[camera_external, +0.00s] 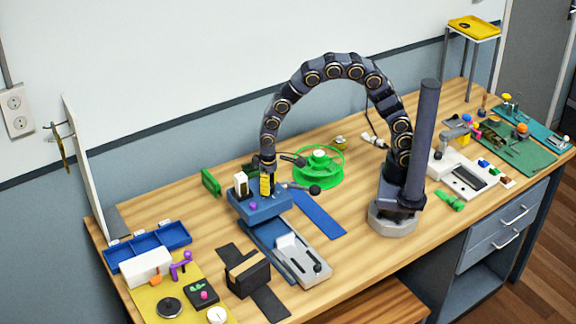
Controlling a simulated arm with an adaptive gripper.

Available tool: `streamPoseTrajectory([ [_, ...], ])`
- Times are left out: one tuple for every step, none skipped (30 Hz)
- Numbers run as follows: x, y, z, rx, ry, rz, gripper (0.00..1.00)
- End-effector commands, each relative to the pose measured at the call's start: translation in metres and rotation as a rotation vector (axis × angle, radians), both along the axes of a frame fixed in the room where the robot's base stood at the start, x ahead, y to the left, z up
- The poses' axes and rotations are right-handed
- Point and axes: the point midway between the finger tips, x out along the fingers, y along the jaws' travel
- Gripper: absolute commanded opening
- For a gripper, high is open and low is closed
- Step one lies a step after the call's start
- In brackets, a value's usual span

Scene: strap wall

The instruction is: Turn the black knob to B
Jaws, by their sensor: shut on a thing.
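My gripper (267,186) points down at the top of a blue block (262,207) at the table's middle. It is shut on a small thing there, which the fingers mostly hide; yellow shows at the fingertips. A round black knob (168,308) sits on a yellow board (150,297) at the front left, well apart from my gripper. I cannot read a letter B or a pointer on it. Another black ball-ended lever (315,189) sticks out to the right of the blue block.
A white block (240,182) and a purple knob (253,205) are close to my gripper. A green reel (318,166) stands behind right. Bare wood shows right of the blue strip (318,214).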

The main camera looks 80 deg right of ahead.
Motion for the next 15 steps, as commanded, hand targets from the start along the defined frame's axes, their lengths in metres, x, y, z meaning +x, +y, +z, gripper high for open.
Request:
streamPoseTrajectory([
  [-0.0003,0.0002,-0.001,0.0,0.002,0.033,0.01],
  [-0.0003,0.0001,-0.001,0.0,0.001,0.053,0.01],
  [-0.0003,0.0001,-0.0011,0.0,0.001,0.077,0.01],
  [-0.0003,0.0002,-0.001,0.0,0.001,0.095,0.01],
  [-0.0003,0.0002,-0.001,0.0,0.001,0.111,0.01],
  [-0.0003,0.0001,-0.0011,-0.001,0.001,0.132,0.01],
  [-0.0003,0.0,-0.0011,-0.001,0.001,0.145,0.01],
  [-0.0002,0.0,-0.001,-0.001,0.001,0.158,0.01],
  [-0.0002,0.0001,-0.001,-0.001,0.001,0.173,0.01],
  [-0.0002,0.0001,-0.001,-0.001,0.001,0.183,0.01],
  [-0.0003,0.0001,-0.001,-0.001,0.001,0.191,0.01],
  [-0.0003,0.0001,-0.0011,-0.001,0.001,0.202,0.01],
  [-0.0003,0.0001,-0.0011,-0.001,0.001,0.209,0.01],
  [-0.0003,0.0001,-0.0011,-0.001,0.001,0.214,0.01],
  [-0.0003,0.0001,-0.0011,-0.001,0.001,0.22,0.01],
])
